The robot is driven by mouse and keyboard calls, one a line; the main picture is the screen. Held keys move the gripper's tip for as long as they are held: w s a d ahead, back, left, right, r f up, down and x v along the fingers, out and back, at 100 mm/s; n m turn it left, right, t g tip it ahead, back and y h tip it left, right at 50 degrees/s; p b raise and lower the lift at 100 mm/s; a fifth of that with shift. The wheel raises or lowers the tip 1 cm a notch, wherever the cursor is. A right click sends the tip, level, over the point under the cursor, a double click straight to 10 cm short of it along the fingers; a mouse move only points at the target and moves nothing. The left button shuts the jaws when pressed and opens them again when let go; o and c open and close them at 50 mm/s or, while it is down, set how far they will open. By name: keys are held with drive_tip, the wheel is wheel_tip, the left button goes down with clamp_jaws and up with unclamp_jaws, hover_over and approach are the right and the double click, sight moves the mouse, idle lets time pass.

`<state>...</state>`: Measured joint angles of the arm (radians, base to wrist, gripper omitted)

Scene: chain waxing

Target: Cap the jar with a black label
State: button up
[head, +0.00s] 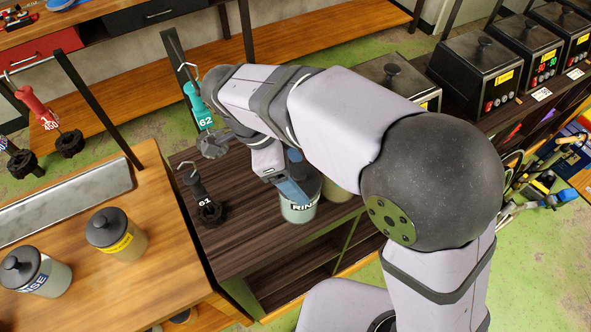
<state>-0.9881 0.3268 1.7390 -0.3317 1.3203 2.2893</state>
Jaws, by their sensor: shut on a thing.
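A jar with a dark label reading "RINSE" (300,208) stands upright on the dark wooden bench, partly hidden behind my gripper. My gripper (297,178) is at the top of this jar, with one blue-grey finger in front and part of the other showing behind. It is shut on a dark lid (313,184), which is mostly hidden by the fingers and my arm. The lid appears at the jar's mouth; whether it is fully seated cannot be told.
A yellowish jar (335,190) stands just right of the RINSE jar, mostly covered by my arm. Two lidded jars stand on the left table: one yellow-labelled (117,234), one RINSE (37,273). Black hanger 61 (203,192) and teal hanger 62 (199,108) are nearby. Black heaters (480,65) line the right.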

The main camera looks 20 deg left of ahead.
idle(0.4)
drive_tip(key=o, duration=1.1)
drive_tip(key=shift+b+v, duration=0.85)
drive_tip(key=shift+v, duration=2.8)
drive_tip(key=shift+f, duration=0.1)
